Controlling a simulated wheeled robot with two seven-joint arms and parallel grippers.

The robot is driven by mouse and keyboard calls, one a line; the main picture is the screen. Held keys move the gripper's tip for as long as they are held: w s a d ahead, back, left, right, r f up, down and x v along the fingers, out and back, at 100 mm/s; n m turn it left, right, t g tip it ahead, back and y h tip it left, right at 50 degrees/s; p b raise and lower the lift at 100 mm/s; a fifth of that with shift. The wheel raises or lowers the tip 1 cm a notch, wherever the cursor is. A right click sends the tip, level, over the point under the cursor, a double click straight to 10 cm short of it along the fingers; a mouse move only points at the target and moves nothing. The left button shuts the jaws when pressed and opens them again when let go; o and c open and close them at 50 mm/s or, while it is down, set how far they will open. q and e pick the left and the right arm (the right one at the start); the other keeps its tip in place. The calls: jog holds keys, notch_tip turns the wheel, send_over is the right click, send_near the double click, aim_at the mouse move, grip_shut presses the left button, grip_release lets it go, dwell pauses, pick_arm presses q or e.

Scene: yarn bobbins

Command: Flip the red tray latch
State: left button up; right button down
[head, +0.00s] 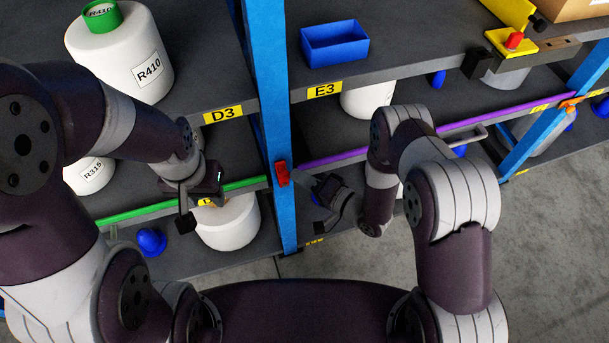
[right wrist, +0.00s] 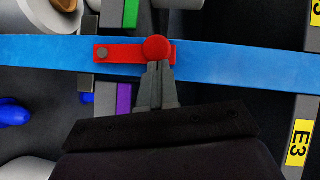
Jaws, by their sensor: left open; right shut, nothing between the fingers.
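The red latch (head: 282,174) sits on the blue upright post (head: 268,90) between the shelf bays in the head view. In the right wrist view the latch (right wrist: 125,53) is a red plate with a round red knob (right wrist: 155,48) at one end. My right gripper (right wrist: 156,68) is shut and empty, its fingertips at the knob's edge, seemingly touching it. In the head view the right gripper (head: 318,186) is just right of the latch. My left gripper (head: 184,205) is open and empty at the left bay, in front of a white bobbin (head: 228,222).
A green bar (head: 140,213) runs left of the post and a purple bar (head: 340,155) runs right of it. A blue bin (head: 335,42) and the white R410 bobbin (head: 120,60) stand on upper shelves. Bare floor (head: 550,220) lies at the right.

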jog(key=shift+s+a+r+n+h+p, duration=0.2)
jog(key=shift+a+r+n+h+p, duration=0.15)
jog(key=shift+a+n+p, duration=0.25)
jog(key=shift+s+a+r+n+h+p, duration=0.15)
jog(key=shift+a+r+n+h+p, duration=0.15)
jog(key=shift+a+p, duration=0.35)
jog(key=s+a+f+n+h+b, duration=0.1)
jog(key=s+a+f+n+h, duration=0.2)
jog(key=a+f+n+h, duration=0.3)
jog(key=a+n+h, duration=0.1)
jog(key=a+h, duration=0.2)
jog(key=shift+a+f+t+b, duration=0.15)
jog(key=shift+f+t+b, duration=0.15)
jog(key=shift+b, duration=0.1)
jog(key=shift+s+f, duration=0.1)
